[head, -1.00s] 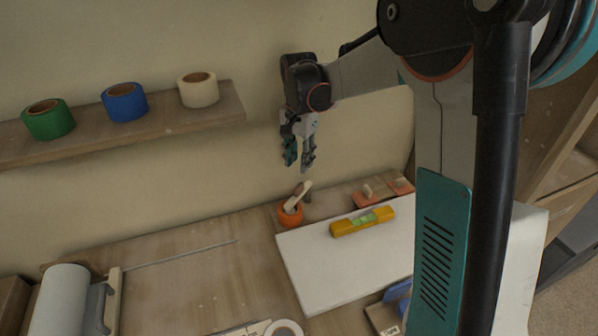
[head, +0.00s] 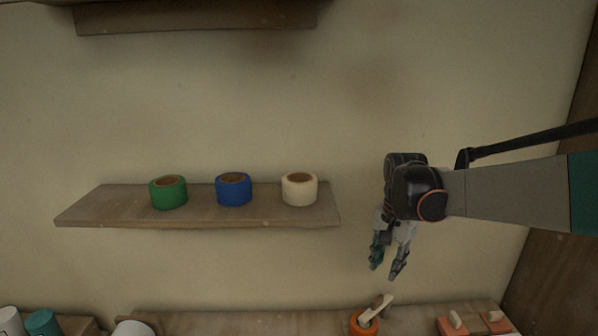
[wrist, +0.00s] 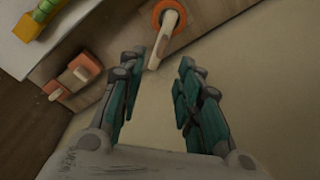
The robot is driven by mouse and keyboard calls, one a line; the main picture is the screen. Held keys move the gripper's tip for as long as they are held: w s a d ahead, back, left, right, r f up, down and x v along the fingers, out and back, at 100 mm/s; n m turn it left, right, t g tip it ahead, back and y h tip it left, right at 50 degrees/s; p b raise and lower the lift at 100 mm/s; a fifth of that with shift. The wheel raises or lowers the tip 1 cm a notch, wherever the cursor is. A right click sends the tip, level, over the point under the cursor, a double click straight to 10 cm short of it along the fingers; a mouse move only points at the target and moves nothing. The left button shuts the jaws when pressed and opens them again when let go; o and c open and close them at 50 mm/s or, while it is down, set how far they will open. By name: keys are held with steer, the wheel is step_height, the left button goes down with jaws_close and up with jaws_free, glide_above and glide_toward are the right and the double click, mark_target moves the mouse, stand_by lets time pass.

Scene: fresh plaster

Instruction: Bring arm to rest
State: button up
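My gripper (head: 388,270) hangs in front of the wall, to the right of the shelf, with its fingers pointing down. In the wrist view its two teal-padded fingers (wrist: 160,92) stand apart with nothing between them, so it is open and empty. Below it in the head view is an orange cup (head: 363,324) with a pale-handled tool (head: 376,309) leaning in it. The cup (wrist: 165,12) and the tool's handle (wrist: 160,42) also show beyond the fingertips in the wrist view, apart from them.
A shelf (head: 110,213) holds a green roll (head: 168,194), a blue roll (head: 234,190) and a cream roll (head: 299,190). Another shelf (head: 200,18) is above. Orange floats (head: 453,325) lie on the bench (head: 240,322). A yellow level (wrist: 32,24) shows in the wrist view. A wooden side panel (head: 570,210) stands at right.

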steer(key=s+a+r+n+t, duration=0.1)
steer(key=s+n+t, duration=0.2)
steer(key=s, duration=0.8)
steer(key=s+a+r+n+t, duration=0.1)
steer(key=s+n, duration=0.5)
steer(key=s, duration=0.6)
steer(key=shift+a+t, duration=0.65)
steer(key=shift+t, duration=0.45)
